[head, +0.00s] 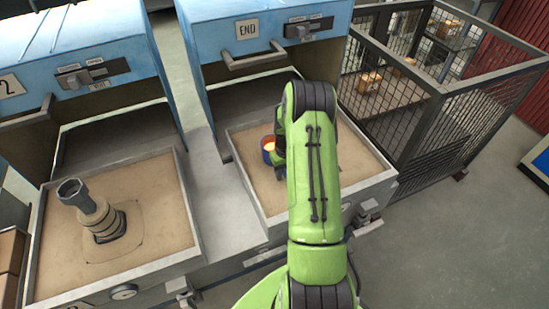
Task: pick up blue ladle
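The blue ladle (267,145) shows as a small blue cup with a red band and a glowing yellow-orange inside. It is over the sand of the right-hand tray (232,150), just left of my green arm. The rest of the ladle is hidden behind the arm. My gripper (280,168) is mostly hidden by my own arm, close beside the ladle. I cannot see its fingertips or whether it touches the ladle.
A left sand tray (50,240) holds a grey, funnel-topped upright piece (92,207). Blue hooded boxes with handles (250,60) stand behind both trays. A mesh cage (430,110) with boxes is at the right. Open floor (460,235) lies at the lower right.

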